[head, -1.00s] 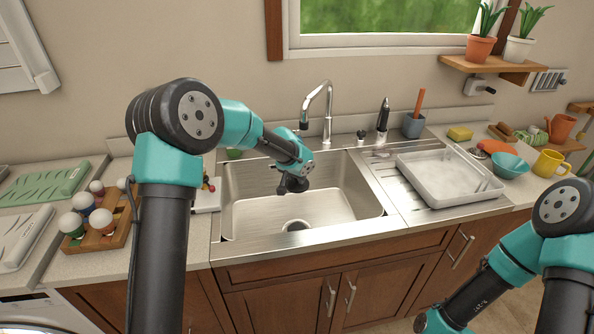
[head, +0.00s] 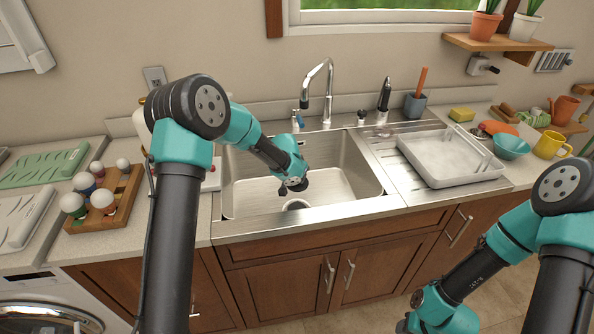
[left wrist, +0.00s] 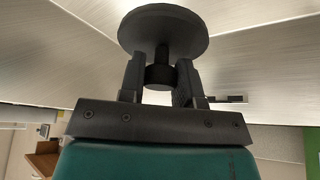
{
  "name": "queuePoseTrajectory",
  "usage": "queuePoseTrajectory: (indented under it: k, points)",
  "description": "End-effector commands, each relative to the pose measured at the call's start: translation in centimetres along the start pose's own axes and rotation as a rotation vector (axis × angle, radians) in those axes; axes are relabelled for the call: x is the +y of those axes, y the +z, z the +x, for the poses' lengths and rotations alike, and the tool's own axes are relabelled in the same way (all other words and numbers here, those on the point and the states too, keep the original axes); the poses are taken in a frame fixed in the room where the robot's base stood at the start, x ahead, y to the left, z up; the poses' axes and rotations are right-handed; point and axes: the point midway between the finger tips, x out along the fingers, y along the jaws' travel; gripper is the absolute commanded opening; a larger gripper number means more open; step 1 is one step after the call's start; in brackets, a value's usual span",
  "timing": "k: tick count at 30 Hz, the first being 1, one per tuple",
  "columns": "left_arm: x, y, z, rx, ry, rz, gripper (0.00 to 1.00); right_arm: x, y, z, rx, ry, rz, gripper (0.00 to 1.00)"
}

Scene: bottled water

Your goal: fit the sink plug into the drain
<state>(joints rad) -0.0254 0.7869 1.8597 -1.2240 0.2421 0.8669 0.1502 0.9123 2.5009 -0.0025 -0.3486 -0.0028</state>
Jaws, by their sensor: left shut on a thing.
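The sink plug (left wrist: 163,30) is a dark round disc with a short stem in the left wrist view. My left gripper (left wrist: 160,75) is shut on the stem, with one finger on each side. In the head view my left gripper (head: 293,188) points down inside the steel sink basin (head: 345,165), above its floor. The plug is too small and dark there to separate clearly from the gripper. The drain (head: 297,204) shows as a round opening in the basin floor, just below and in front of the gripper, partly covered. My right gripper is outside the view.
A chrome faucet (head: 328,95) stands behind the basin. A white tray (head: 449,172) lies on the ribbed drainboard to the right. A wooden rack (head: 125,205) with several round-topped items is on the left counter. The basin's right side is clear.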

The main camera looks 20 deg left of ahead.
Motion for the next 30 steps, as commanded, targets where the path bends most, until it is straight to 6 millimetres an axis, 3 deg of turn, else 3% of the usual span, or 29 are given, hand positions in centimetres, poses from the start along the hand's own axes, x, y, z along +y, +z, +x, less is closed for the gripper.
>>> queuePoseTrajectory:
  k: [30]
  points:
    - [-0.1,3.9,8.7,-0.002,0.000,0.000,0.07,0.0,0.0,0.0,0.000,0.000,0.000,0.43]
